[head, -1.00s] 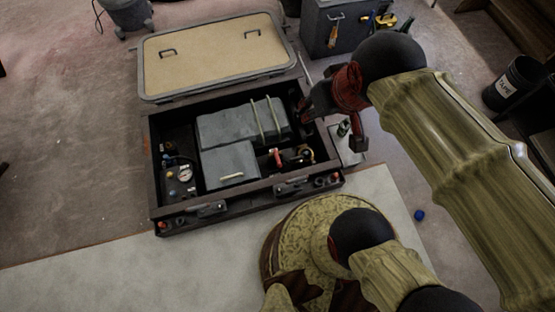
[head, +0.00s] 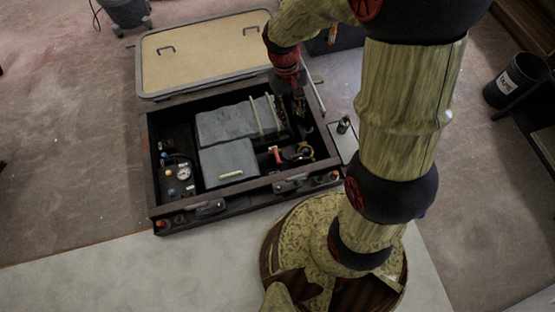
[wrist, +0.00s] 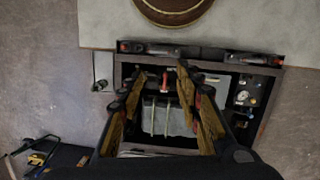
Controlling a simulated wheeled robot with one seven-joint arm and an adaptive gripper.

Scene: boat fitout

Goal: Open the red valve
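The red valve handle (head: 277,155) sits inside the open dark compartment (head: 153,190), at the right of the grey boxes. It also shows in the wrist view (wrist: 165,82), between the fingers in the picture. My gripper (head: 289,106) is over the back right part of the compartment, behind the valve and apart from it. In the wrist view my gripper (wrist: 160,72) has its fingers spread wide with nothing between them. The valve's body is dark and its lower part is hard to make out.
Grey boxes (head: 228,160) with pale straps fill the compartment's middle. A gauge panel (head: 183,173) is at its left. The tan lid (head: 200,55) lies open behind.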

